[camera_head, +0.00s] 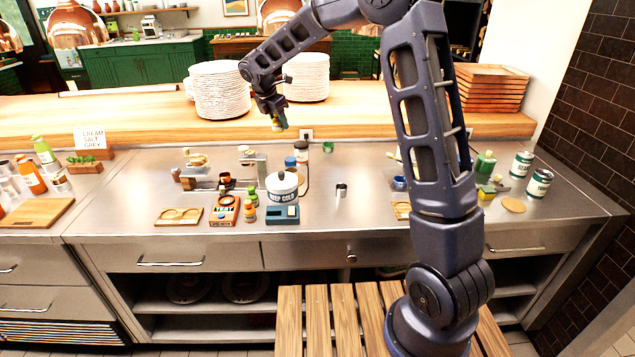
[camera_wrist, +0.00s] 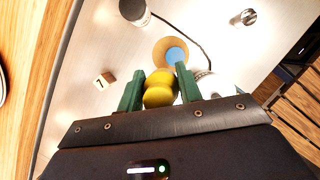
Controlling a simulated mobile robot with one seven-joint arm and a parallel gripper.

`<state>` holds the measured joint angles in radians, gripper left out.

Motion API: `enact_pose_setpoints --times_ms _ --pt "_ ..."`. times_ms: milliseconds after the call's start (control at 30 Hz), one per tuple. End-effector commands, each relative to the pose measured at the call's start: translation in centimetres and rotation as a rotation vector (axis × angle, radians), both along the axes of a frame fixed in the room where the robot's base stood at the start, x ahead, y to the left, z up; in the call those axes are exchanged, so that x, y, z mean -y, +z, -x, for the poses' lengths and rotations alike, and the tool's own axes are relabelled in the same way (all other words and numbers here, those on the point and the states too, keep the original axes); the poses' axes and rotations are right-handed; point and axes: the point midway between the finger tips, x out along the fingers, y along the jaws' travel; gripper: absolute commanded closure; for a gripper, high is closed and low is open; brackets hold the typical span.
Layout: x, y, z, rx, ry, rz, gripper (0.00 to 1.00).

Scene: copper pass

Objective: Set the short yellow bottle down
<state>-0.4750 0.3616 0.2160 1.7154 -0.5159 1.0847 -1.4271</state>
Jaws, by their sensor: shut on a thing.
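The short yellow bottle (camera_wrist: 159,90) is between the green fingers of my gripper (camera_wrist: 158,88) in the wrist view, and the fingers are shut on it. In the head view, my gripper (camera_head: 279,126) is above the back part of the steel counter (camera_head: 375,215), clear of its surface. The bottle is small and partly hidden by the fingers there. In the wrist view, a round tan disc with a blue centre (camera_wrist: 172,53) shows just beyond the bottle.
Plate stacks (camera_head: 220,92) stand on the wooden ledge behind. A numbered block (camera_wrist: 105,80) shows in the wrist view.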

Motion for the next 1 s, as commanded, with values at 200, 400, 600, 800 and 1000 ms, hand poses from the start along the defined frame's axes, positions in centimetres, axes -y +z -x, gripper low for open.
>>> enact_pose_setpoints --times_ms 200,400,600,800,1000 --pt "7.7 -0.3 -0.5 0.004 -0.003 0.007 0.89" --pt "12.0 -0.6 -0.2 0.006 0.002 0.012 0.89" --pt "13.5 -1.3 0.0 0.005 0.005 0.015 0.89" --pt "13.6 -4.7 0.1 0.002 0.006 0.016 0.89" --pt "13.6 -9.1 0.1 0.003 0.007 0.016 0.89"
